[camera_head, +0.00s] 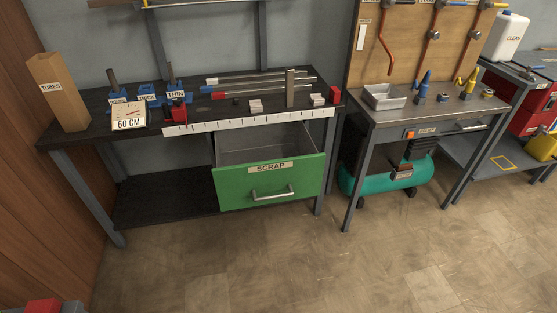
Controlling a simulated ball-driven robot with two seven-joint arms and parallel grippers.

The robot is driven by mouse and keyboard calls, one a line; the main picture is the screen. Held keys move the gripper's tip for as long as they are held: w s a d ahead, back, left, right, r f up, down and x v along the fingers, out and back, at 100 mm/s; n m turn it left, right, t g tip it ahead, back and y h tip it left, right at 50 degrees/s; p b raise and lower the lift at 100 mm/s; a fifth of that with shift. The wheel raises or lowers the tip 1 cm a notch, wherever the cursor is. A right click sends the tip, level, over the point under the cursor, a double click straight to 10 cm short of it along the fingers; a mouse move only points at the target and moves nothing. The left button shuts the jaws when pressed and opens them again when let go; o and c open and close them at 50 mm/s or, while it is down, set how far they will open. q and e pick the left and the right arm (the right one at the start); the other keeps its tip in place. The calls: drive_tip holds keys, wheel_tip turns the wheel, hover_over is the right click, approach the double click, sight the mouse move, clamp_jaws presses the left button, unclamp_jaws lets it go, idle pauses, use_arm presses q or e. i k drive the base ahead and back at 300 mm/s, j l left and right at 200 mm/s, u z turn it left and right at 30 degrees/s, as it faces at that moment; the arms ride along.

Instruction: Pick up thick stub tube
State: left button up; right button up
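On the dark bench at the left stand several small blue holders with labels. The holder labelled THICK (147,97) is in the middle, and no tube clearly rises from it. A short dark grey tube (112,77) stands upright in the left holder, whose label is too small to read. Another short grey tube (170,74) stands upright in the holder labelled THIN (176,94). I cannot tell by thickness which is the thick stub tube. Long thin tubes (262,80) lie flat at the back of the bench.
A tall box labelled TUBES (65,95) and a 60 CM dial sign (128,116) stand on the bench, with a white ruler (225,123) along its front. The green SCRAP drawer (270,184) is pulled open below. A metal workbench (430,111) stands right. The floor in front is clear.

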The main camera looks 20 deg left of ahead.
sight(290, 71)
drive_tip(key=i+l+u, duration=0.1)
drive_tip(key=u, duration=0.8)
drive_tip(key=i+l+u, duration=0.35)
drive_tip(key=l, duration=0.25)
drive_tip(key=i+l+u, duration=0.2)
drive_tip(key=l+u, duration=0.2)
drive_tip(key=l, duration=0.25)
drive_tip(key=i+l+u, duration=0.15)
drive_tip(key=l, duration=0.25)
